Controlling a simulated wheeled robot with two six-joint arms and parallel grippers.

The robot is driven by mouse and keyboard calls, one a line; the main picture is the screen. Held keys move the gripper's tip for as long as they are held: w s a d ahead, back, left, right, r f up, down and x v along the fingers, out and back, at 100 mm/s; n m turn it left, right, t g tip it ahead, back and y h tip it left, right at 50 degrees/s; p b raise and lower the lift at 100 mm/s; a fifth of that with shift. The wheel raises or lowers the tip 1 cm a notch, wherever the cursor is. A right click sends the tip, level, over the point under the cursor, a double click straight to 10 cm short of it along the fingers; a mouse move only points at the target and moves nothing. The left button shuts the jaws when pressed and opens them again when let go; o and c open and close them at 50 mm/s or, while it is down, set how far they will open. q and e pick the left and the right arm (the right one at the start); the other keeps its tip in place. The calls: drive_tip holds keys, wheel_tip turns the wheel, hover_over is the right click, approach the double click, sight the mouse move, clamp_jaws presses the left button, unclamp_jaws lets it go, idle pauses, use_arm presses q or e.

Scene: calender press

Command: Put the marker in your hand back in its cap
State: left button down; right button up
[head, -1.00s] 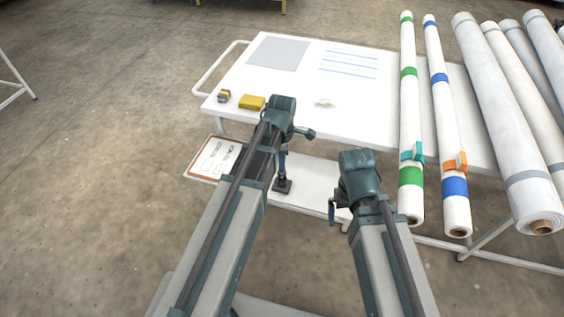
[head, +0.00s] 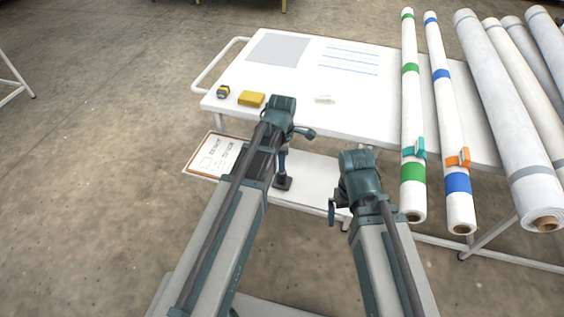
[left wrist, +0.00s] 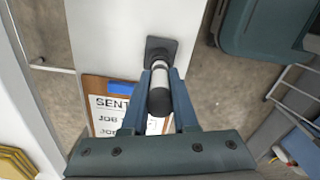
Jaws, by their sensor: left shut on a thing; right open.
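My left gripper (head: 282,163) points down over the lower white shelf and is shut on the marker (left wrist: 158,92). In the left wrist view the marker is a short white barrel with a black near end, held between the two blue-grey fingers (left wrist: 160,82). A black square base (head: 283,184) sits on the shelf just below these fingertips; it also shows in the left wrist view (left wrist: 160,46), beyond the marker. The marker's far end and any cap on the base are hidden, so I cannot tell whether they touch. My right gripper (head: 334,213) is open and empty, to the right.
A clipboard (head: 212,155) lies on the shelf left of the base. The white table top (head: 345,118) above holds a yellow block (head: 251,99), a tape measure (head: 223,92) and a small white item (head: 324,99). Long rolls (head: 412,125) lie across the right side.

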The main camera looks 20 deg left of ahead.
use_arm(q)
drive_tip(key=shift+f, duration=0.15)
drive_tip(key=c, duration=0.6)
unclamp_jaws()
wheel_tip(320, 180, up, 14)
drive_tip(key=p, duration=1.3)
drive_tip(key=shift+p, duration=0.4)
drive_tip(key=shift+f, duration=0.1)
